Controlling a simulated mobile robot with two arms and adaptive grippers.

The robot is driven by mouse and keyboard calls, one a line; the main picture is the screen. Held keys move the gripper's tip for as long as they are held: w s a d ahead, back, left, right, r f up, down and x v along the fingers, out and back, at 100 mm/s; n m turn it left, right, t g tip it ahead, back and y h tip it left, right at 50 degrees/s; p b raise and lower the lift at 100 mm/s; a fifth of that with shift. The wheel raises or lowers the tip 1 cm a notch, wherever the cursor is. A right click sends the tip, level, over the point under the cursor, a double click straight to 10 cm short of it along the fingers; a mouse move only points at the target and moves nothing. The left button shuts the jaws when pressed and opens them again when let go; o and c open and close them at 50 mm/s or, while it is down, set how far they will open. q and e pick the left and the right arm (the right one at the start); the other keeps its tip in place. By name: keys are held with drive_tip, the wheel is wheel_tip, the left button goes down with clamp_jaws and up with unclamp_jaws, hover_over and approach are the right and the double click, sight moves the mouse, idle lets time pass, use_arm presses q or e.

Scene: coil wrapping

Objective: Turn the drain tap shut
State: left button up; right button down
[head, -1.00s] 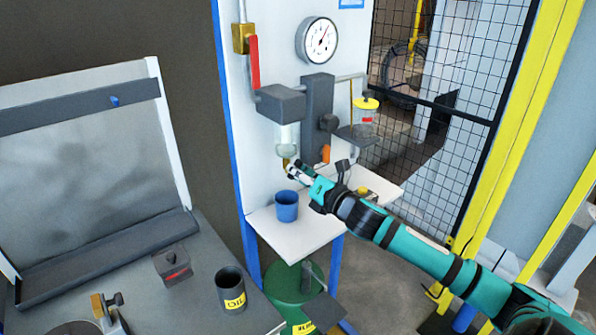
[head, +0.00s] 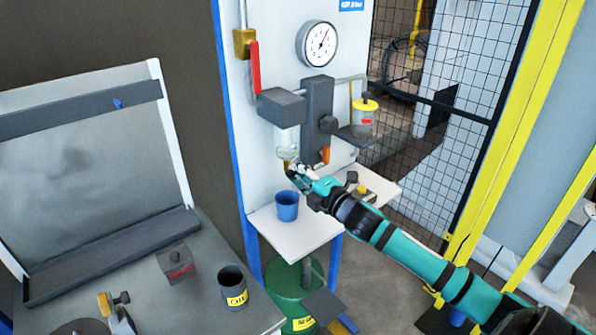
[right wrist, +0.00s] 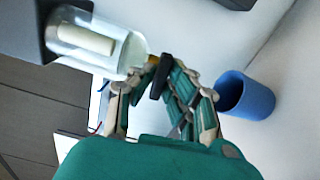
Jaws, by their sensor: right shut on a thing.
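The drain tap, a small brass fitting (head: 287,163) with a dark lever, hangs under the clear filter bowl (head: 286,141) on the wall panel. It also shows in the right wrist view as a brass stub (right wrist: 152,60) at the end of the bowl (right wrist: 105,45). My right gripper (head: 294,177) is at the tap, just below the bowl. In the right wrist view its fingers (right wrist: 160,78) are closed on the dark lever, and the fingertips hide part of it. A blue cup (head: 287,205) stands on the white shelf below. My left gripper is out of view.
A pressure gauge (head: 316,44), a red-handled valve (head: 254,68) and a yellow-capped jar (head: 364,118) are on the panel close by. The white shelf (head: 290,233) is below. A grey bench (head: 205,297) with a dark cup (head: 231,286) stands at left.

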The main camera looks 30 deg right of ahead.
drive_tip(key=shift+m, duration=0.6)
drive_tip(key=c, duration=1.4)
unclamp_jaws()
drive_tip(key=shift+o, duration=0.2)
drive_tip(key=s, duration=0.8)
drive_tip(key=shift+d, duration=0.35)
drive_tip(key=shift+f, duration=0.1)
